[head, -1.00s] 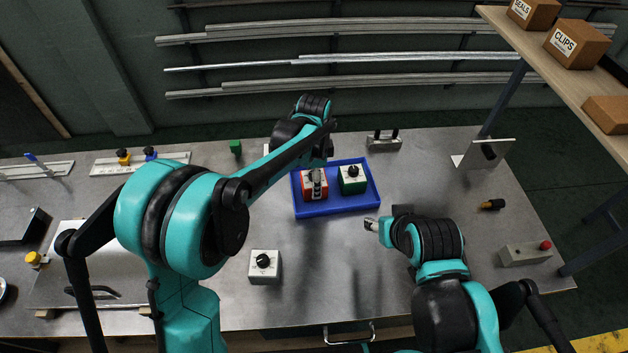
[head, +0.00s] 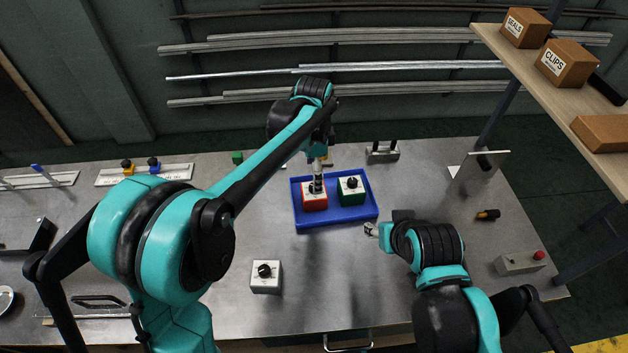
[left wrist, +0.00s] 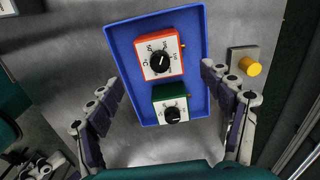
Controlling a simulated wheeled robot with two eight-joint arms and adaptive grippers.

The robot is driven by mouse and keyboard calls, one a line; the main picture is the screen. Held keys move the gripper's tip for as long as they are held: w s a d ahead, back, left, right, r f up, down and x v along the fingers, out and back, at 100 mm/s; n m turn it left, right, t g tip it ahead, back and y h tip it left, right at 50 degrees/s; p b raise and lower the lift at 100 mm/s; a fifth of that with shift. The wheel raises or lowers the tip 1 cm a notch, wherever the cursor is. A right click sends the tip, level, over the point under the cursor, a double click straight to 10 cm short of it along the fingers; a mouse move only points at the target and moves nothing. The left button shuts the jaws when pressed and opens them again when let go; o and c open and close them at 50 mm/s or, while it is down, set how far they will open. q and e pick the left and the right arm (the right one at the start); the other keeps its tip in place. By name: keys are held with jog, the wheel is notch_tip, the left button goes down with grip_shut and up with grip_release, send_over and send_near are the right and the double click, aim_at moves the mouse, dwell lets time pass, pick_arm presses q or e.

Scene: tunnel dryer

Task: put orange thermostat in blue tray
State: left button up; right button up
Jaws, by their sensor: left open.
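The orange thermostat (head: 314,197), a box with a white face and black knob, sits in the left part of the blue tray (head: 338,219). A green thermostat (head: 351,190) sits beside it in the tray. In the left wrist view the orange thermostat (left wrist: 161,55) and green thermostat (left wrist: 173,105) lie in the tray (left wrist: 124,58). My left gripper (head: 318,178) is above the tray; its fingers (left wrist: 168,95) are open and apart, with nothing between them held. My right gripper (head: 371,230) is right of the tray, its fingers too small to judge.
A white thermostat (head: 266,277) stands on the bench in front of the tray. A box with a red button (head: 520,262) is at the right. A bracket (head: 481,166) stands at the back right. The bench between tray and white thermostat is clear.

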pick_arm(q)
notch_tip(320, 180, up, 3)
jog(key=shift+r+p, duration=0.2)
jog(key=shift+p, duration=0.1)
jog(key=shift+s+a+r, duration=0.1)
jog(key=shift+a+r, duration=0.1)
jog(key=shift+a, duration=0.1)
jog(key=s+a+r+n+t, duration=0.4)
jog(key=s+a+n, duration=0.45)
jog(key=a, duration=0.35)
jog(key=s+a+f+n+t, duration=0.3)
jog(key=s+a+f+n, duration=0.1)
jog(key=s+a+n, duration=0.4)
jog(key=shift+s+a, duration=0.15)
jog(key=shift+s, duration=0.95)
